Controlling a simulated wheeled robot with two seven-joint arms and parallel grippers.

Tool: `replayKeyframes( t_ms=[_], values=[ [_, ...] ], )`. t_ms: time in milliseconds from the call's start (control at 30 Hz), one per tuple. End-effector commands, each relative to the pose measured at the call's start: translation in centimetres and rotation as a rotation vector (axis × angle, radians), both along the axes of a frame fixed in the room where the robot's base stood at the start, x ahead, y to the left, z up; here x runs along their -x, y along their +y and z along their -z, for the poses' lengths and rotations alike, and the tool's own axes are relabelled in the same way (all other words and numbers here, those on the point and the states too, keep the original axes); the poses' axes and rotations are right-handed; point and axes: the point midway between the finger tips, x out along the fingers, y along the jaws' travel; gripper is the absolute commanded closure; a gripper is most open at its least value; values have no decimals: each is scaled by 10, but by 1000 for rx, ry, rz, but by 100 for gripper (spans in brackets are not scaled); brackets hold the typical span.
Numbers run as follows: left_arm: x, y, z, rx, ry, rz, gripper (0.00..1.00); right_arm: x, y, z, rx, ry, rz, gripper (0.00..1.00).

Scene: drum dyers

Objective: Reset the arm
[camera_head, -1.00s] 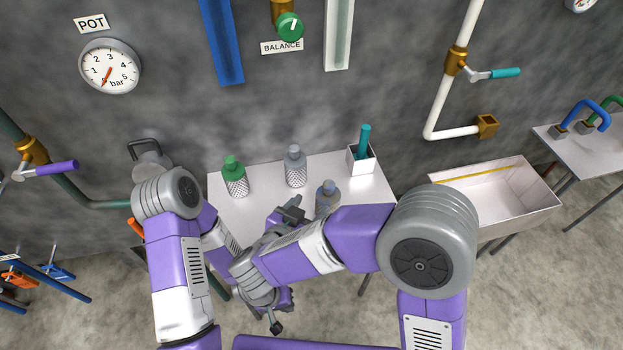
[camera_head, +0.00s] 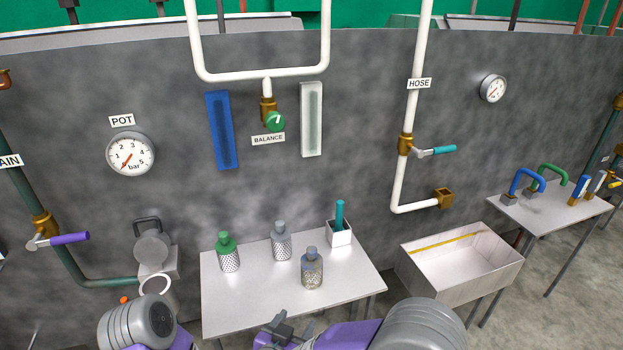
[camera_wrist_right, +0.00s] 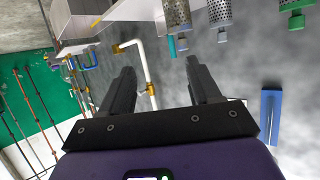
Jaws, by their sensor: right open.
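My right gripper (camera_head: 279,328) shows at the bottom edge of the head view, in front of the small white table (camera_head: 230,310). Its dark jaws also fill the middle of the right wrist view (camera_wrist_right: 160,78), spread apart with nothing between them. The purple and grey right arm runs to the lower right, mostly cut off by the frame. Part of my left arm shows at the lower left; its gripper is out of the picture.
The table holds a green-capped bottle (camera_head: 228,252), two grey-capped bottles (camera_head: 282,241) (camera_head: 312,269) and a white box (camera_head: 340,234) with a teal-handled tool. A white basin (camera_head: 462,265) stands right. A purple-handled valve (camera_head: 68,238) is left.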

Motion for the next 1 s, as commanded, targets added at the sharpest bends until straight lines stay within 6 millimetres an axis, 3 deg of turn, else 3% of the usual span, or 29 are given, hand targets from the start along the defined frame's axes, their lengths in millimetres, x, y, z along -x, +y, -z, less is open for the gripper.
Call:
replayKeyframes(
  t_ms=[267, 367, 467, 567, 700, 800, 900, 1000],
  values=[
    [-2, 0, 0, -1, -3, 0, 100, -39, -26, 69, -97, 93, -98, 38],
    [-1, 0, 0, -1, -3, 0, 100, -45, -40, 105, -147, 162, -144, 38],
    [-1, 0, 0, -1, -3, 0, 100, -42, -60, 153, -218, 276, -194, 38],
    [-1, 0, 0, -1, -3, 0, 100, -19, -83, 208, -310, 441, -246, 38],
    [-1, 0, 0, -1, -3, 0, 100, 41, -110, 270, -448, 701, -296, 38],
    [-1, 0, 0, -1, -3, 0, 100, 86, -123, 295, -528, 859, -314, 38],
    [-1, 0, 0, -1, -3, 0, 100, 121, -130, 308, -584, 973, -326, 38],
    [-1, 0, 0, -1, -3, 0, 100, 139, -134, 312, -611, 1033, -333, 38]
  ],
)
